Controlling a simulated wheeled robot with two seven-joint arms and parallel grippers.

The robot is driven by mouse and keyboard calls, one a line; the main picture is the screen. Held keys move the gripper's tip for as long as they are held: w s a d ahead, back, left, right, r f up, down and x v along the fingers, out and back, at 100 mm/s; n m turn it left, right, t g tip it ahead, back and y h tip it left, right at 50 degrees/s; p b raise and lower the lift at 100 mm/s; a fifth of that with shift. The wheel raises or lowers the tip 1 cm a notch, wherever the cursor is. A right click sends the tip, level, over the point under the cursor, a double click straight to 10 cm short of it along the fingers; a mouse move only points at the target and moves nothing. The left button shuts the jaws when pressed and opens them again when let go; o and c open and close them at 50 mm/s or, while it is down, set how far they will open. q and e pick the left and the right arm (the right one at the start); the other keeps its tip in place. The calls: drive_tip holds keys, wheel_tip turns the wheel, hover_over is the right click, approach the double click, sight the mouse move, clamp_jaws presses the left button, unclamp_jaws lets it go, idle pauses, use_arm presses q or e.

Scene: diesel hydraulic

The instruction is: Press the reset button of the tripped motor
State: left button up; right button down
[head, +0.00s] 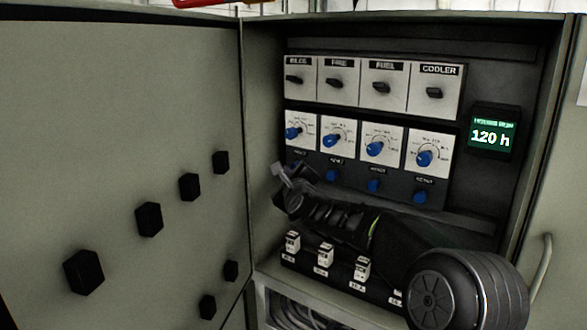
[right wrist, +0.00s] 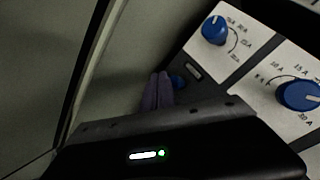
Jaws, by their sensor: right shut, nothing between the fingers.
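The motor panel has a row of black switches labelled from BILGE, FIRE (head: 335,83), FUEL (head: 381,87) to COOLER (head: 434,92). Below each is a blue dial on a white plate, then a blue reset button. The second (head: 332,174), third (head: 374,186) and fourth (head: 420,197) buttons show clearly; the leftmost is largely behind my right gripper (head: 280,174). In the right wrist view that leftmost button (right wrist: 178,82) shows just beside my shut, empty fingertips (right wrist: 161,76); contact cannot be told. Which motor is tripped is not clear. My left gripper is out of view.
The open cabinet door (head: 120,130) with black knobs stands left, close to my right gripper. White breakers (head: 325,254) line the cabinet below my right arm. A green-lit display (head: 490,134) reads 120 h at right.

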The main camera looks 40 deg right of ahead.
drive_tip(key=shift+d+f, duration=0.1)
idle(0.3)
drive_tip(key=shift+w+d+b, duration=0.15)
drive_tip(key=shift+d+b, duration=0.15)
drive_tip(key=shift+b, duration=0.1)
drive_tip(key=shift+w+d+b, duration=0.1)
drive_tip(key=shift+d+b, duration=0.25)
drive_tip(key=shift+d, duration=0.2)
idle(0.6)
drive_tip(key=shift+a, duration=0.1)
drive_tip(key=shift+s+a, duration=0.25)
drive_tip(key=shift+a, duration=0.55)
